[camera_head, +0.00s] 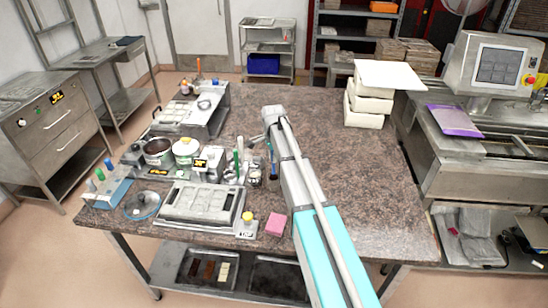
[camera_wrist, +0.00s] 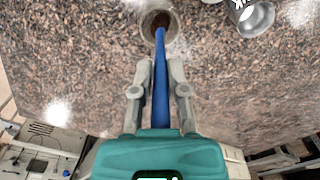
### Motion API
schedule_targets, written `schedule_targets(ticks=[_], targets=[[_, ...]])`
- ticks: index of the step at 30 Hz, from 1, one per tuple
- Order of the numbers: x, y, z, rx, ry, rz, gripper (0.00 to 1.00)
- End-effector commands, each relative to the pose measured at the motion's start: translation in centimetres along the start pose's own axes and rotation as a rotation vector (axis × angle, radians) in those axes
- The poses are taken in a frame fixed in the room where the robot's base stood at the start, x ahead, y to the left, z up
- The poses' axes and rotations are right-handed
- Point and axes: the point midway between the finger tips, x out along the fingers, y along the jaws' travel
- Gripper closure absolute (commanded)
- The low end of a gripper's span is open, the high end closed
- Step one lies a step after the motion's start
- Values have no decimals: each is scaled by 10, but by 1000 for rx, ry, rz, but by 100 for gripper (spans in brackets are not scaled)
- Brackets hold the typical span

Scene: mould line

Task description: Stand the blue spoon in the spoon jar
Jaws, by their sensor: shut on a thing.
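My gripper (camera_wrist: 156,72) is shut on the blue spoon (camera_wrist: 160,95), with one grey finger on each side of its shaft. In the wrist view the spoon runs away from me, and its far end overlaps the mouth of a small round jar (camera_wrist: 145,22) with a brown inside. I cannot tell whether the tip is inside the jar or above it. In the head view the blue spoon (camera_head: 271,156) hangs nearly upright below the end of my arm, beside the cluttered part of the table. The fingers are hard to make out there.
A metal cup (camera_wrist: 258,20) stands to the right of the jar in the wrist view. In the head view, tubs, a grey mould tray (camera_head: 200,203) and a pink block (camera_head: 276,224) crowd the left of the speckled table. White blocks (camera_head: 370,105) stand back right. The right side is clear.

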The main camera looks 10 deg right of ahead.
Motion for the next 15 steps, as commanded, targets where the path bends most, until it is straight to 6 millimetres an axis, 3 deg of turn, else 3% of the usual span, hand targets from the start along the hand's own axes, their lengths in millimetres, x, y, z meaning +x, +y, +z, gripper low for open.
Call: schedule_targets(ticks=[15], targets=[[25,0,-1,1,0,0,100]])
